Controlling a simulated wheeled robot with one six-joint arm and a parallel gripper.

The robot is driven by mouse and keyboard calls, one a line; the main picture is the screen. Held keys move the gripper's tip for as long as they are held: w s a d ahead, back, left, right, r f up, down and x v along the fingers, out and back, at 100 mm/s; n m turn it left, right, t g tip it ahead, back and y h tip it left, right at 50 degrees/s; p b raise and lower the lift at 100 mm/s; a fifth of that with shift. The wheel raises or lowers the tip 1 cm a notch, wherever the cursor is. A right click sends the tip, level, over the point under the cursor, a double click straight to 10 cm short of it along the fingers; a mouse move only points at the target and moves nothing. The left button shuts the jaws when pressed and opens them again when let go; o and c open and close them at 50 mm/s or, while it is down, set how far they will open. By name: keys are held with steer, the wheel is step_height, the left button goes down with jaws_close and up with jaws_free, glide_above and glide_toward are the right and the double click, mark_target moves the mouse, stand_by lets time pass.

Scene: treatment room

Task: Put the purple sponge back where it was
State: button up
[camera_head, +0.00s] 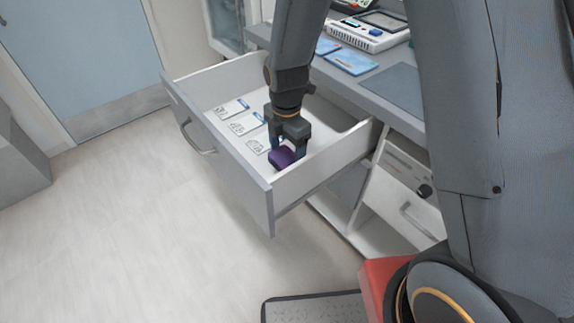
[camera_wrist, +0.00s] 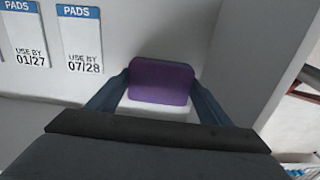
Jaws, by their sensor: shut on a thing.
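The purple sponge (camera_head: 282,158) is between the fingers of my gripper (camera_head: 288,150), inside or just above the open drawer (camera_head: 225,165) near its front right corner. In the wrist view the sponge (camera_wrist: 161,82) shows purple with a white part below it, and the two fingers of my gripper (camera_wrist: 160,98) close on its sides. I cannot tell whether the sponge touches the drawer floor.
Several white packets lie in the drawer, two of them labelled PADS (camera_wrist: 80,38) in the wrist view. The drawer's right wall (camera_head: 325,160) is close to my gripper. A counter (camera_head: 345,85) with a white device (camera_head: 368,33) stands behind. The floor at left is clear.

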mark_target(287, 165)
steer(key=shift+f, duration=2.05)
steer(key=o, duration=1)
steer(key=shift+f, duration=0.1)
step_height(287, 165, up, 12)
steer(key=shift+r, duration=0.15)
